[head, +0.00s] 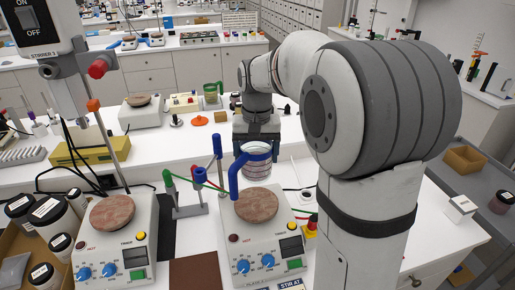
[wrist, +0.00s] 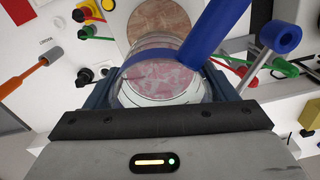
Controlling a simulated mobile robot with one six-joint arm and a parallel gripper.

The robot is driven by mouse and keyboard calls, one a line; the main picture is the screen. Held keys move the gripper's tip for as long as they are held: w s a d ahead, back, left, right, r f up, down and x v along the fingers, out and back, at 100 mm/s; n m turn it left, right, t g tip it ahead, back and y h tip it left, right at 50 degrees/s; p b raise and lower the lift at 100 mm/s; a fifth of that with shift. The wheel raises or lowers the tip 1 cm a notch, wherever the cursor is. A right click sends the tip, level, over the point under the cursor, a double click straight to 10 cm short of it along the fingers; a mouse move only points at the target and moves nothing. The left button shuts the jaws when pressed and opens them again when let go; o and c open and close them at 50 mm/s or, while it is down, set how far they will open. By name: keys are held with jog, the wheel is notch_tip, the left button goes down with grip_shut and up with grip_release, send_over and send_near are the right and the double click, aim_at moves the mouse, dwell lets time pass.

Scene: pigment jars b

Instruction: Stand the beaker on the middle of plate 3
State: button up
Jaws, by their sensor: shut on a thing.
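The beaker (head: 259,174) is clear glass with a blue band and a blue handle. My gripper (head: 257,146) is shut on it from behind. In the wrist view the beaker (wrist: 158,72) sits between the jaws (wrist: 155,92), with its handle toward the upper right. Pink mottling shows in the glass; I cannot tell whether it is contents. The right stirrer's round brown plate (head: 257,205) lies in front of and below the beaker in the head view. It also shows beyond the beaker in the wrist view (wrist: 158,20). That stirrer's front label seems to read plate 3, but is small.
A second stirrer with a brown plate (head: 111,213) stands at left. A stand with blue, green and red clamps (head: 201,176) rises between the stirrers, close to the beaker. Lidded jars (head: 48,214) crowd the left edge.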

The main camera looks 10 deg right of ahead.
jog(key=shift+f+b, duration=3.3)
jog(key=shift+f, duration=1.8)
jog(key=shift+s+f+b, duration=0.1)
jog(key=shift+f+b, duration=0.3)
jog(key=shift+f, duration=0.2)
jog(key=o, duration=1.3)
jog(key=shift+c, duration=0.2)
